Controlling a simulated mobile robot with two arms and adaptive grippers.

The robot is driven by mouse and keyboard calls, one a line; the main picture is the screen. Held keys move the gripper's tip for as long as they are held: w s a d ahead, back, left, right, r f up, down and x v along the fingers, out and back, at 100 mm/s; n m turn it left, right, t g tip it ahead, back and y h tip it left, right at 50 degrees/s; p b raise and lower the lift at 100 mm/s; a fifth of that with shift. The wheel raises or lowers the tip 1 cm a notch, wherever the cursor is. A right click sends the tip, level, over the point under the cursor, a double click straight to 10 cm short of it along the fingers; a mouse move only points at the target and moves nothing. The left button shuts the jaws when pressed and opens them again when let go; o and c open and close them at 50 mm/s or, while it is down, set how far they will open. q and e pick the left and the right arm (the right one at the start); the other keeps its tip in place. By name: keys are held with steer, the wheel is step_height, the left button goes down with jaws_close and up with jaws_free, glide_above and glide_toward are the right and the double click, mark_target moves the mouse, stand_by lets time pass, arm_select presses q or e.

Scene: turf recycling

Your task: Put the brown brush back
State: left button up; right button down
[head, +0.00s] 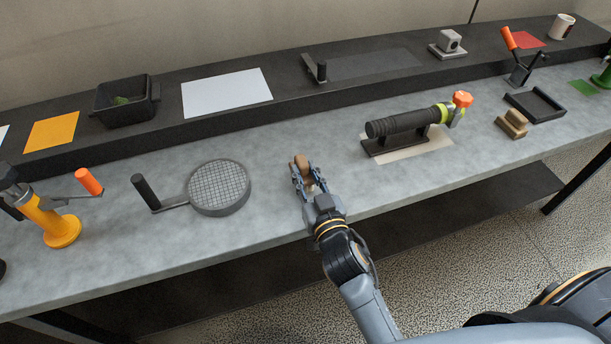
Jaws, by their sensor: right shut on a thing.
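My right gripper (306,172) is at the front middle of the grey worktop, its arm coming in from the lower right. It is shut on a small brown thing, which looks like the brown brush (300,161). Only its rounded brown top shows between the fingers. The rest is hidden, and I cannot tell whether it touches the worktop. My left gripper is not in view.
A round mesh sieve (220,187) lies left of the gripper. A black cylinder tool (402,123) rests on a stand to the right. A tan stepped block (512,124) and a black tray (536,104) are farther right. White (226,92), dark (372,64) and orange (52,131) mats lie on the back shelf.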

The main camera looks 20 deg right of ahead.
steer(key=shift+s+r, duration=0.1)
steer(key=shift+s, duration=0.1)
steer(key=shift+f, duration=0.25)
steer(key=c, duration=1.1)
jaws_free()
steer(key=shift+c, duration=0.2)
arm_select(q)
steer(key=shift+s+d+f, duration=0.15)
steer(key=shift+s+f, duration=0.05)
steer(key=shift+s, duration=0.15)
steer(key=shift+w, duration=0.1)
